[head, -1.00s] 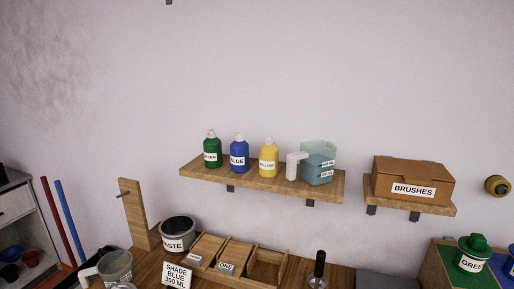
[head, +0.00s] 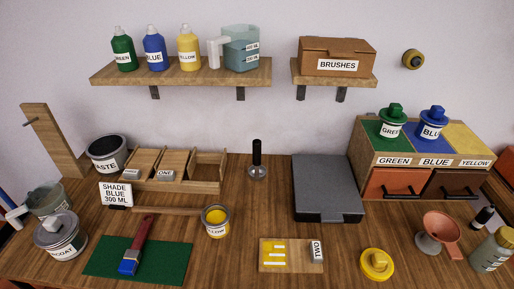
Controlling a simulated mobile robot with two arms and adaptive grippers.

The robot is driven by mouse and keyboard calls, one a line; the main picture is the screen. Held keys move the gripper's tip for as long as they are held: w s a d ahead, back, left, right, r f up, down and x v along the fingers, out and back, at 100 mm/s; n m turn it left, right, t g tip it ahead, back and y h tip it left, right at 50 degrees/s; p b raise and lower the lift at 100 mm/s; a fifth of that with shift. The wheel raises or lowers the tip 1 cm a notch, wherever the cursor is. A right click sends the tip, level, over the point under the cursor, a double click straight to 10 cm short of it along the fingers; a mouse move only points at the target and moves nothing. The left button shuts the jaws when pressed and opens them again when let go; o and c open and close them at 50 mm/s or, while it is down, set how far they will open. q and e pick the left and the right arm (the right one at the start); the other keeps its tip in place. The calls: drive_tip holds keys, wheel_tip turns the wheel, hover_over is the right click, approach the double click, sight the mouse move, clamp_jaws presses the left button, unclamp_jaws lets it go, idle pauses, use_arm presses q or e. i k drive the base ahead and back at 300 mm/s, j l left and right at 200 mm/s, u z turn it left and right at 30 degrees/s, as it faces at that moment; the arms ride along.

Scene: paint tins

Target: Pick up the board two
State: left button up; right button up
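The board labelled TWO (head: 291,257) lies flat on the wooden table near the front middle in the head view. Neither of my grippers is in view.
An open yellow tin (head: 216,221) stands left of the board, and a yellow lid (head: 377,264) lies to its right. A green mat (head: 165,262) with a brush is further left. A dark grey flat device (head: 327,188) lies behind.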

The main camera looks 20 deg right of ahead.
sight(286, 255)
drive_tip(key=z, duration=0.85)
